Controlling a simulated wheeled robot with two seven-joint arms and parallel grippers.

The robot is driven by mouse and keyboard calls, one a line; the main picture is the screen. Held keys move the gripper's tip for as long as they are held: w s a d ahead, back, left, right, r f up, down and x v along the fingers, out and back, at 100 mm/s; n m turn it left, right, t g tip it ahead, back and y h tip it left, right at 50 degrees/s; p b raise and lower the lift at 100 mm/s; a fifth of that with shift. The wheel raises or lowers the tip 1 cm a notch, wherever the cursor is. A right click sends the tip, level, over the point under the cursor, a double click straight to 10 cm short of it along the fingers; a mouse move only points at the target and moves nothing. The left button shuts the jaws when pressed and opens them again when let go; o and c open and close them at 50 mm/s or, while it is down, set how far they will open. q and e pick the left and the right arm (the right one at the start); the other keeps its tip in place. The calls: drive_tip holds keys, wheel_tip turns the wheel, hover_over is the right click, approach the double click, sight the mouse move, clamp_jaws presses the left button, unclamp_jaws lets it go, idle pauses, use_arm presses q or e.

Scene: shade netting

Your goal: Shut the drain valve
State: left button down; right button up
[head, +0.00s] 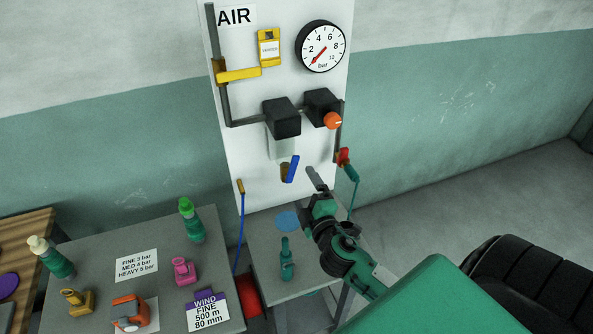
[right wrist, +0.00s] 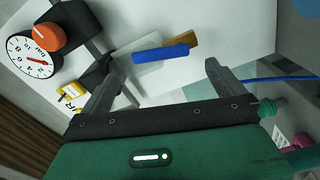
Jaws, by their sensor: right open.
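The drain valve has a blue lever (head: 292,169) beside a brass body (head: 284,172), below the clear bowl (head: 281,145) on the white air panel. The lever stands steeply, slightly tilted, in the head view. In the right wrist view the blue lever (right wrist: 160,53) lies in front of the brass body (right wrist: 187,41), ahead of the fingers and between them in the picture. My right gripper (head: 316,182) is open and empty, just below and right of the lever, apart from it. The same gripper shows in the right wrist view (right wrist: 163,68) with fingers wide apart. My left gripper is not in view.
A yellow lever (head: 238,75), orange knob (head: 332,121) and pressure gauge (head: 320,47) are higher on the panel. A red coupling (head: 343,156) with a teal hose hangs close right of my gripper. A small grey table (head: 265,255) below holds a teal bottle-shaped tool (head: 286,262).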

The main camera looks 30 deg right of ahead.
sight(294, 171)
drive_tip(key=p+x, duration=0.1)
drive_tip(key=x, duration=0.4)
drive_tip(key=shift+w+r+p, duration=0.15)
drive_tip(key=shift+p, duration=0.2)
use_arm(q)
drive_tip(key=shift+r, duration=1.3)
use_arm(e)
drive_tip(key=shift+w+d, duration=0.2)
drive_tip(key=shift+w, duration=0.5)
